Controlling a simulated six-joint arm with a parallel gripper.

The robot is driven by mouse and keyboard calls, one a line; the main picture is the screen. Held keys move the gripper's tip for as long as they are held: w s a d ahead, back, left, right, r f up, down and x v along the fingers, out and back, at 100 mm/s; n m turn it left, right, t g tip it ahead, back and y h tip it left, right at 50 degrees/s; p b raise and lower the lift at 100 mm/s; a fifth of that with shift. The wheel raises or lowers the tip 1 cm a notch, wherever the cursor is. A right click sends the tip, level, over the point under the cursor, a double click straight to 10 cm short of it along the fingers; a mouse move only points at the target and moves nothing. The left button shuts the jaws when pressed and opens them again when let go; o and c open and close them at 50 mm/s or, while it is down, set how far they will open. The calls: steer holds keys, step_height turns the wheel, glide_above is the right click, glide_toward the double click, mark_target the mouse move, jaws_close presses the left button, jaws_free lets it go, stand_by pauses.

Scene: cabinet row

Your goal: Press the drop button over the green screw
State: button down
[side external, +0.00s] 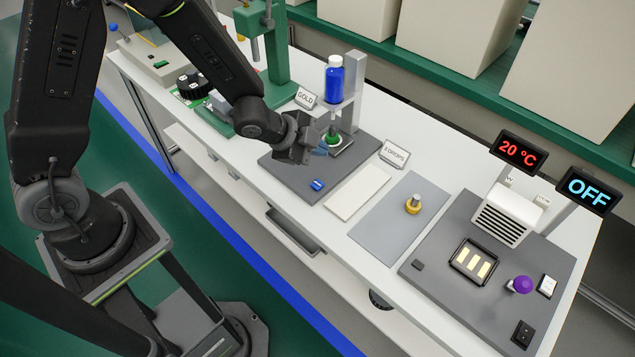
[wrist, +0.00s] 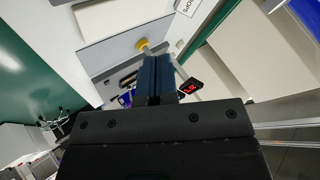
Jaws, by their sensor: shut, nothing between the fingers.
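A blue bottle with a white cap (side external: 334,82) stands on a bracket of a grey post. Below it, the green screw (side external: 332,135) stands on a small plate on a dark grey base (side external: 285,170). A small blue button (side external: 317,184) lies on this base, in front of the screw. My gripper (side external: 320,150) is shut and empty, with its blue fingertips beside the green screw and above the base, behind the blue button. I cannot tell if it touches anything. The shut fingers (wrist: 155,75) also show in the wrist view, where the green screw and button are not seen.
A "3 DROPS" sign (side external: 395,154) and a "GOLD" sign (side external: 306,98) stand near. A white pad (side external: 357,193) and a grey mat with a gold screw (side external: 412,204) lie to the right. Farther right is a heater station (side external: 505,222). A green press (side external: 279,55) stands at left.

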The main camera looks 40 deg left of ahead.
mark_target(317, 186)
steer(key=shift+f, duration=4.1)
steer(key=shift+f, duration=0.4)
steer(key=shift+f, duration=0.45)
steer(key=shift+r, duration=0.85)
steer(key=shift+r, duration=0.1)
steer(key=shift+r, duration=2.45)
